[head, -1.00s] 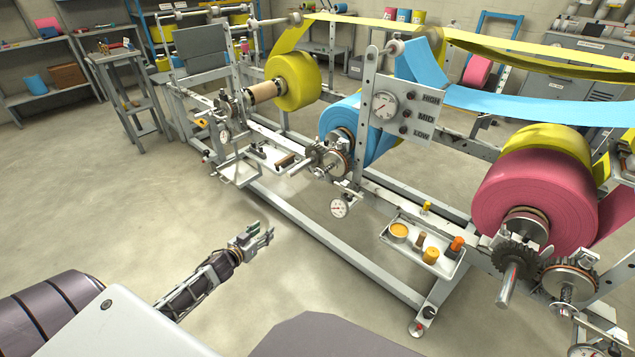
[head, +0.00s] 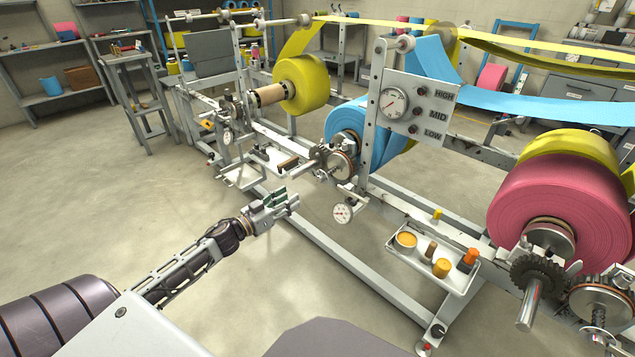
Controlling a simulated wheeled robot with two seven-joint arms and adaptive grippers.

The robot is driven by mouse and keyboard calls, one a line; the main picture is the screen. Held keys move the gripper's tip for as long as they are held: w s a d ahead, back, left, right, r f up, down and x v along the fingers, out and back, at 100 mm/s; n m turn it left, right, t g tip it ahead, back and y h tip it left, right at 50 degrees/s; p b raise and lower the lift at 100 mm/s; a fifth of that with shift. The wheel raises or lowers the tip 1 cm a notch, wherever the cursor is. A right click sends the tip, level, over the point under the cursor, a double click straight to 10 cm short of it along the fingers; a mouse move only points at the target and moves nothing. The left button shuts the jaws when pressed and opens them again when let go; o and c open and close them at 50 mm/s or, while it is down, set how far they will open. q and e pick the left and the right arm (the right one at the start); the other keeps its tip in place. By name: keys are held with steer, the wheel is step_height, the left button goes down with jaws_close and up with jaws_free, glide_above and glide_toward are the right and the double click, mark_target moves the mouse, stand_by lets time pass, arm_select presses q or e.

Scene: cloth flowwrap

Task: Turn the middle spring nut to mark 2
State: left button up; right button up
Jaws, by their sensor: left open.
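The middle brake unit (head: 341,166) sits in front of the blue roll (head: 345,124), with a toothed wheel and a round disc. A short spring and nut assembly (head: 349,190) sticks out below the disc; the nut and any marks on it are too small to read. A small white dial gauge (head: 343,212) hangs just under it. My left gripper (head: 289,197) is open and empty, left of and apart from the middle unit, with its fingers pointing right toward it. My right gripper is not in view.
A parts tray (head: 462,280) with orange and yellow pieces is fixed right of the dial gauge. A HIGH/MID/LOW panel (head: 418,105) stands above the middle unit. The frame's lower rail (head: 330,250) runs below. A pink roll (head: 555,215) is at right. The floor at left is clear.

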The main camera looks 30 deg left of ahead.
arm_select(q)
steer(key=shift+w, duration=0.15)
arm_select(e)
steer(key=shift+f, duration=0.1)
arm_select(q)
steer(key=b, duration=0.2)
glide_toward(320, 179)
steer(key=shift+w, duration=1.6)
steer(key=shift+w+d+b, duration=0.4)
steer(key=shift+w+d, duration=0.25)
steer(key=shift+w, duration=0.25)
steer(key=shift+x, duration=0.9)
steer(key=shift+w+d+b, duration=0.1)
steer(key=shift+w+b, duration=0.2)
steer(key=shift+w, duration=0.15)
steer(key=shift+w+d, duration=0.1)
steer(key=shift+w, duration=0.25)
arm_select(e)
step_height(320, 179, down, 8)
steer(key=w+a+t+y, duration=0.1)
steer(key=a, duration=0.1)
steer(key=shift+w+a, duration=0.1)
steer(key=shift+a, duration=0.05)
